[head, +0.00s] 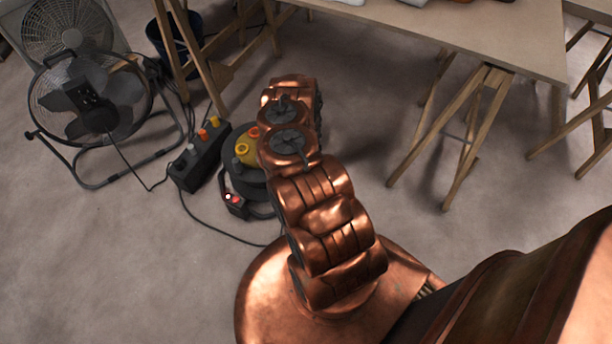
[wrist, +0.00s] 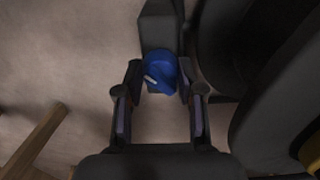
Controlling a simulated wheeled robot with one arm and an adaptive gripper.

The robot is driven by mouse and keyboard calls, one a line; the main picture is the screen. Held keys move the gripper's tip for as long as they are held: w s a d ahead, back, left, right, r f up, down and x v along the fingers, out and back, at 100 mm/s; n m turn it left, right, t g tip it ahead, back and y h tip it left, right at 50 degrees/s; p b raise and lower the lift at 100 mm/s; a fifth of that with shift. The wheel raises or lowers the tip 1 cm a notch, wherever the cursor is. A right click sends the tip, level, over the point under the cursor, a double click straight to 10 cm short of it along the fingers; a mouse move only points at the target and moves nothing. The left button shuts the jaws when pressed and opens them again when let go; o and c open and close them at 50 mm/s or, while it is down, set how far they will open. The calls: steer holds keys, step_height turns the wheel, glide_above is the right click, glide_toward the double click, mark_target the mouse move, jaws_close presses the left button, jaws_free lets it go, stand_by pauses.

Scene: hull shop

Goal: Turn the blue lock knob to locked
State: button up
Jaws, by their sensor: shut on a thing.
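The blue lock knob (wrist: 162,69) shows in the wrist view, at the end of a dark grey block (wrist: 157,32). A short white mark lies slantwise on its lower left side. My gripper (wrist: 159,76) has one finger on each side of the knob and is shut on it. I cannot read from the mark whether the knob stands at locked. In the head view my copper arm hides the knob and the gripper's fingers.
In the head view a dark box (head: 201,158) with coloured caps stands on the floor, beside a round dark machine with a yellow top (head: 245,143). A floor fan (head: 91,97) stands at the left. Cables cross the floor. A trestle table (head: 450,35) stands behind.

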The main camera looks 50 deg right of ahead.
steer(key=shift+s, duration=0.1)
steer(key=o, duration=1.1)
steer(key=shift+o, duration=0.2)
steer(key=shift+r, duration=1.55)
steer(key=shift+w+r, duration=0.25)
steer(key=shift+r, duration=0.6)
step_height(320, 180, up, 7)
steer(key=shift+s, duration=0.2)
steer(key=shift+r, duration=0.1)
